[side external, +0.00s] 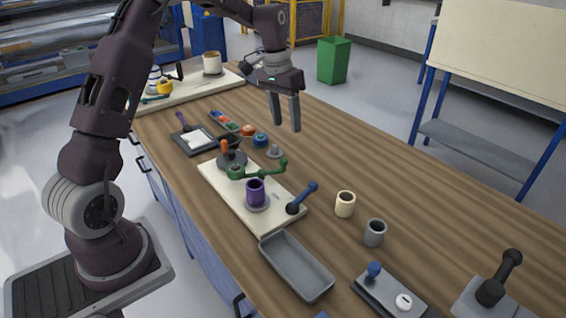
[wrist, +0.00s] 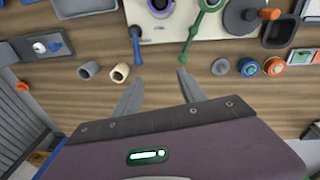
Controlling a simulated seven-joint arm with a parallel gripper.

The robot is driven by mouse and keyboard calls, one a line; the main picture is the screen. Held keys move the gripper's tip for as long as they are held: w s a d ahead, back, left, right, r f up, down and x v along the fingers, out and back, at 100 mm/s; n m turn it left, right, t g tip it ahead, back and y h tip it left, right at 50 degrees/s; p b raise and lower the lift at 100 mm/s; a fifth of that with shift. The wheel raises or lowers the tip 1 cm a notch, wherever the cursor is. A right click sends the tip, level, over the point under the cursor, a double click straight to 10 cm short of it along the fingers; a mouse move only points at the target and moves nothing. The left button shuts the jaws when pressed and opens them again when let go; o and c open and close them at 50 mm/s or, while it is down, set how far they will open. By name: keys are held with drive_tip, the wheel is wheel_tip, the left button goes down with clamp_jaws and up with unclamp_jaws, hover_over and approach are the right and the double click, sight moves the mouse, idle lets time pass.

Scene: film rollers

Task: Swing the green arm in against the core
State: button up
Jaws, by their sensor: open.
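The green arm (side external: 262,172) is mounted on a pale board (side external: 223,188). It extends from its pivot to the right, ending in a raised knob, apart from the purple core (side external: 255,192). The core is a purple cylinder standing on a grey disc. In the wrist view the green arm (wrist: 197,32) points down toward my right finger, and the core (wrist: 160,5) is cut off by the top edge. My gripper (side external: 286,126) is open and empty, in the air above and beyond the green arm's knob. Its two fingers also show in the wrist view (wrist: 160,75).
A blue arm (side external: 303,198) stands on the board's near end, and a dark disc with an orange handle (side external: 225,147) at its far end. Cream (side external: 345,204) and grey (side external: 375,233) cups and a grey tray (side external: 287,283) stand nearby.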

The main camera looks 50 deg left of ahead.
drive_tip(key=h, duration=0.1)
hover_over(285, 162)
drive_tip(key=a, duration=0.2)
drive_tip(key=shift+n+g, duration=0.3)
drive_tip(key=shift+g, duration=0.1)
drive_tip(key=f, duration=1)
drive_tip(key=shift+w+a+f, duration=0.15)
drive_tip(key=shift+a+f, duration=0.05)
drive_tip(key=shift+f, duration=0.15)
drive_tip(key=f, duration=0.4)
drive_tip(key=d+f, duration=0.1)
drive_tip(key=f, duration=0.2)
drive_tip(key=shift+w+d+f, duration=0.1)
drive_tip(key=shift+w, duration=0.05)
clamp_jaws()
drive_tip(key=shift+d, duration=0.15)
